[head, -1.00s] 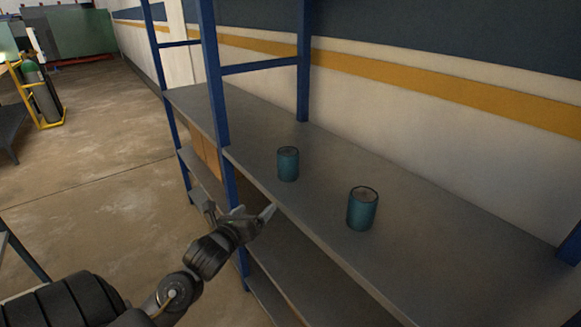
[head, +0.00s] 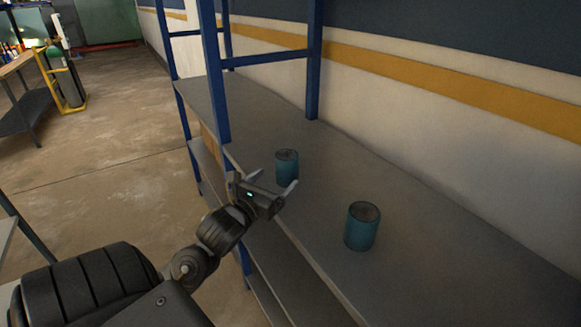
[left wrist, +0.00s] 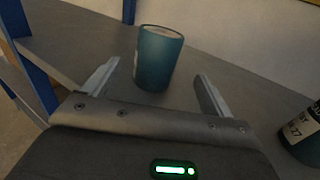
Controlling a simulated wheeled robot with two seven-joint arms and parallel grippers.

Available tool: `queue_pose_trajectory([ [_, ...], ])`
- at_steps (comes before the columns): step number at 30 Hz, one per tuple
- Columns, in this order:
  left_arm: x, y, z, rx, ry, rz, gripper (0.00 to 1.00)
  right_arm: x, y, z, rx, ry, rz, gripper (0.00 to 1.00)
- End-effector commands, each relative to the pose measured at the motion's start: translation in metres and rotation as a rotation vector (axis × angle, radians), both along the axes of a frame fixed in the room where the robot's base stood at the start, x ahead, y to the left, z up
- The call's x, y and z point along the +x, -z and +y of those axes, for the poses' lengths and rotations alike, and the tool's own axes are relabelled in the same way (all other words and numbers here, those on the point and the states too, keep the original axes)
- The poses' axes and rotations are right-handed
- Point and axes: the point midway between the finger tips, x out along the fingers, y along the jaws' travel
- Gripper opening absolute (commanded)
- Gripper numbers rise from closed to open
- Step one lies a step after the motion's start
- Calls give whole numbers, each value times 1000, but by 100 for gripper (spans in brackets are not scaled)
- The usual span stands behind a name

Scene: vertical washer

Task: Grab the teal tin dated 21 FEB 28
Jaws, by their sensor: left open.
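Two teal tins stand upright on the grey shelf. The farther tin (head: 287,167) is just beyond my left gripper (head: 262,168). In the left wrist view the same tin (left wrist: 157,60) shows ahead between the open fingers, with its visible side plain and no date in sight. My left gripper is open and empty, its fingers apart on either side of the line to this tin. The nearer tin (head: 362,227) stands to the right. It also shows at the right edge of the left wrist view (left wrist: 310,143), with a partly cut-off label on which "27" seems readable. My right gripper is out of view.
The shelf (head: 420,270) has blue uprights (head: 214,75), one close by my left gripper. A lower shelf lies beneath. A wall runs behind. The shelf top around the tins is clear. A yellow cylinder cart (head: 66,88) stands far off at left.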

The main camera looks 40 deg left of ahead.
Motion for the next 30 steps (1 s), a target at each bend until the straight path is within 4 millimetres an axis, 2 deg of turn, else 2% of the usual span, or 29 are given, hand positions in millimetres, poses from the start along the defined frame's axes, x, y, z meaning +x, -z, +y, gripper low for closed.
queue_pose_trajectory([
  [3,19,-3,6,2,-4,0,85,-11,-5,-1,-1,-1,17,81],
  [6,31,-2,9,1,-3,-1,85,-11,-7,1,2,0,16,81],
  [15,44,-2,10,1,-1,1,85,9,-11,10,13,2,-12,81],
  [21,73,-7,18,1,0,0,85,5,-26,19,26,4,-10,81],
  [24,84,-5,20,1,1,0,85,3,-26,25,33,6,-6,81],
  [30,91,-3,21,1,2,0,85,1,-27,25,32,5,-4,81],
])
